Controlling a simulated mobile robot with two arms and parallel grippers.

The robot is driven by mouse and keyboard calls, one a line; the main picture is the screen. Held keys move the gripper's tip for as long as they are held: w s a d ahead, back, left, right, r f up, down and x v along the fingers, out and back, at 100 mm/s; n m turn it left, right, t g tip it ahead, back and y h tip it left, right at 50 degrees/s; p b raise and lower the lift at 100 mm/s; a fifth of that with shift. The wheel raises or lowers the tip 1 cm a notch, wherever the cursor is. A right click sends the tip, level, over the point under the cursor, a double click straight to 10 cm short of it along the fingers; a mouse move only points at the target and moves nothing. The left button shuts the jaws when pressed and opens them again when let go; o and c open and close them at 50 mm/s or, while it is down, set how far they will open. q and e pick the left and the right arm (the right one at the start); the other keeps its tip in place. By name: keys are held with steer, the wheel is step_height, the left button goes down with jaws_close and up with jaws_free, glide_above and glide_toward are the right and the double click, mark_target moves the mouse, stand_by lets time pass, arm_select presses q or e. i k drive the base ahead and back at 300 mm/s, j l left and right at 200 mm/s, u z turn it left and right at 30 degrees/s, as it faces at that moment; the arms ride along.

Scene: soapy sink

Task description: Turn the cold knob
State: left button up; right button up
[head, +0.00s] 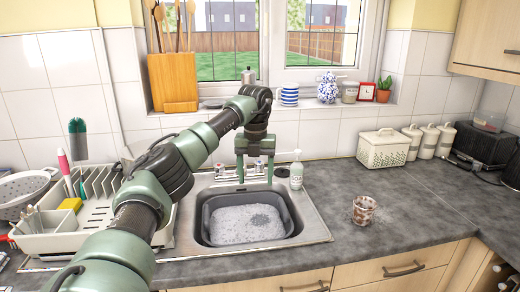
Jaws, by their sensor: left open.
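The sink tap stands at the back edge of the steel sink (318,229), with one knob (219,170) on the left and another knob (259,167) on the right. Colour marks are too small to tell which is cold. My left gripper (255,168) reaches over the sink with its fingers pointing down at the tap. It is open, and the right knob shows between its two fingers. I cannot tell whether a finger touches it. The tap's middle is partly hidden behind the gripper. My right gripper is not in view.
A soap bottle (296,172) stands close right of the gripper. A grey basin (291,222) of suds sits in the sink. A dish rack (95,222) is at left, partly behind my arm. A glass (363,210) stands on the right counter, with free room around it.

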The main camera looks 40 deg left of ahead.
mark_target(259, 165)
steer(key=i+j, duration=0.9)
steer(key=j, duration=0.2)
